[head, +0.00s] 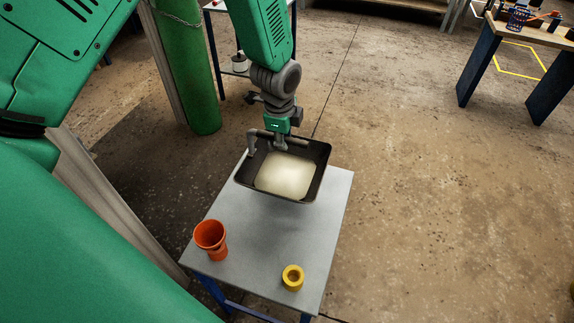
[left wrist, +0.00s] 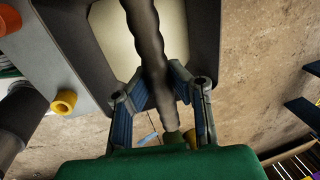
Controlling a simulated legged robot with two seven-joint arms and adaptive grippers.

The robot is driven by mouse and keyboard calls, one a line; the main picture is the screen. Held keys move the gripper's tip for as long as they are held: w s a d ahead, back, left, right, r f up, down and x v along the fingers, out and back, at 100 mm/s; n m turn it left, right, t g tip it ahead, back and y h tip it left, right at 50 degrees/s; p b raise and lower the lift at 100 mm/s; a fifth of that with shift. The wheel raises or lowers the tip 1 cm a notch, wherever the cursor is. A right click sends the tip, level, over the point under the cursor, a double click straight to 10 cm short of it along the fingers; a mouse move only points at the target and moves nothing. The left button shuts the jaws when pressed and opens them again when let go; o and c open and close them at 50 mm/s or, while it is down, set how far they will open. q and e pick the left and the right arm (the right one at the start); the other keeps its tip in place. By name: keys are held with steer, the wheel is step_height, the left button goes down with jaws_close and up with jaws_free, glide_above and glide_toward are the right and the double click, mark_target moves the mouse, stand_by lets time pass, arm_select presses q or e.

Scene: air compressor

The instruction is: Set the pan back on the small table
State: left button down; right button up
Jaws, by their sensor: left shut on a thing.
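The pan (head: 318,168) is a dark rectangular tray with a pale, cream-coloured inside. In the head view it is over the far end of the small grey table (head: 262,232). I cannot tell whether its underside touches the tabletop. My left gripper (head: 282,142) is shut on the pan's bar-like handle at the far side. In the left wrist view the gripper's blue-padded fingers (left wrist: 160,100) are on either side of the dark bar, with the pan (left wrist: 206,40) beyond. My right gripper is not in view.
An orange cup (head: 210,238) and a yellow ring-shaped piece (head: 292,277) stand on the table's near part. A green cylinder (head: 188,70) stands at the upper left. A workbench with blue legs (head: 480,62) is at the upper right. Open floor lies right of the table.

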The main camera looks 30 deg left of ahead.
arm_select(q)
step_height(320, 180, down, 6)
steer(key=shift+r, duration=0.1)
steer(key=shift+w+a+f, duration=0.1)
steer(key=shift+a+f, duration=0.1)
steer(key=shift+f, duration=0.05)
steer(key=shift+d, duration=0.15)
steer(key=c, duration=1.6)
jaws_free()
steer(key=shift+d, duration=0.15)
steer(key=shift+o, duration=0.2)
